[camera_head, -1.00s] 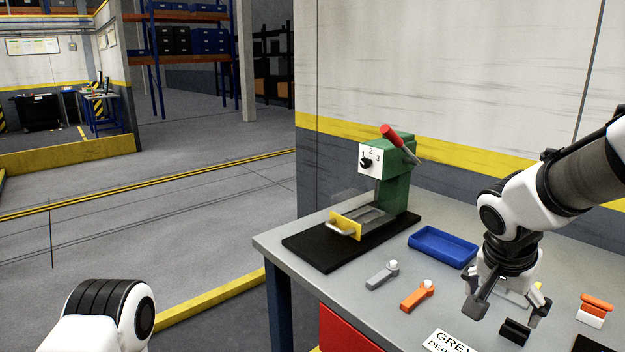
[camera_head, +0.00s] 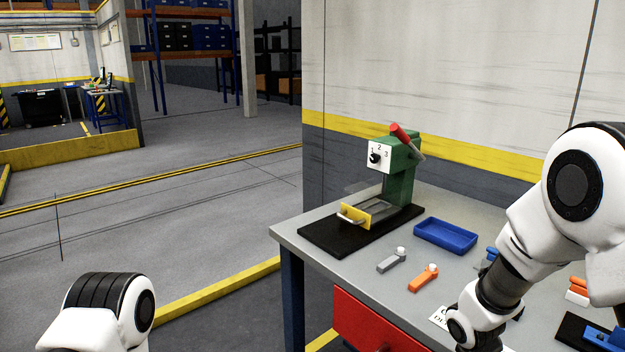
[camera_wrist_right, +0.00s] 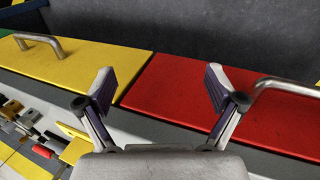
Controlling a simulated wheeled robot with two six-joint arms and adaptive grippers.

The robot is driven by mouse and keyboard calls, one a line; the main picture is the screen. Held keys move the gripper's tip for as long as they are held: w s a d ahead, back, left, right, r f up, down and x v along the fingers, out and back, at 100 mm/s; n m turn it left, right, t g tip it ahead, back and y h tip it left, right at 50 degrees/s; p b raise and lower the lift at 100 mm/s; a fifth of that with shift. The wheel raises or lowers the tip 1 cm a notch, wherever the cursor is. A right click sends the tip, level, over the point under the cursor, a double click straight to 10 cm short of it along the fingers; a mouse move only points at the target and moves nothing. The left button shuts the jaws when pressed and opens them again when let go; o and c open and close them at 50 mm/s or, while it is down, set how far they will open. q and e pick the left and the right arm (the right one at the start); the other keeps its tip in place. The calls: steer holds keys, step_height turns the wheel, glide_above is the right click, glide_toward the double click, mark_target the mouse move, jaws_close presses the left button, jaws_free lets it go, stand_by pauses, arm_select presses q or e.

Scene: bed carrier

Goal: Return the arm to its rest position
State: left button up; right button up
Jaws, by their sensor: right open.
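My right arm (camera_head: 515,260) reaches down in front of the workbench's right part in the head view, folded more than before; its fingers are out of sight there. In the right wrist view my right gripper (camera_wrist_right: 160,87) is open, with nothing between its fingers. It faces a yellow panel (camera_wrist_right: 75,50) and a red panel (camera_wrist_right: 195,90), each with a metal handle. I cannot tell how far the fingers are from them. Of my left arm only a white and black link (camera_head: 110,310) shows at the lower left; its gripper is out of view.
The grey workbench (camera_head: 300,235) carries a green press (camera_head: 400,170) on a black base, a blue tray (camera_head: 445,235), a grey lever piece (camera_head: 390,262) and an orange one (camera_head: 422,280). A red drawer (camera_head: 370,325) is at its front. The floor on the left is clear.

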steer(key=s+a+f+n+g+y+p, duration=0.1)
steer(key=s+a+f+n+y, duration=0.1)
steer(key=s+f, duration=0.8)
steer(key=s+a+f+n+g+y+p, duration=0.1)
steer(key=s+a+f+n+p, duration=0.15)
steer(key=s+f, duration=0.75)
steer(key=w+n+t, duration=0.1)
steer(key=w+r+n+t, duration=0.1)
steer(key=n+t, duration=0.1)
steer(key=w+r+n+t, duration=0.1)
steer(key=shift+w+d+n+t+b, duration=0.1)
steer(key=shift+d+n+t+b, duration=0.2)
steer(key=shift+b, duration=0.1)
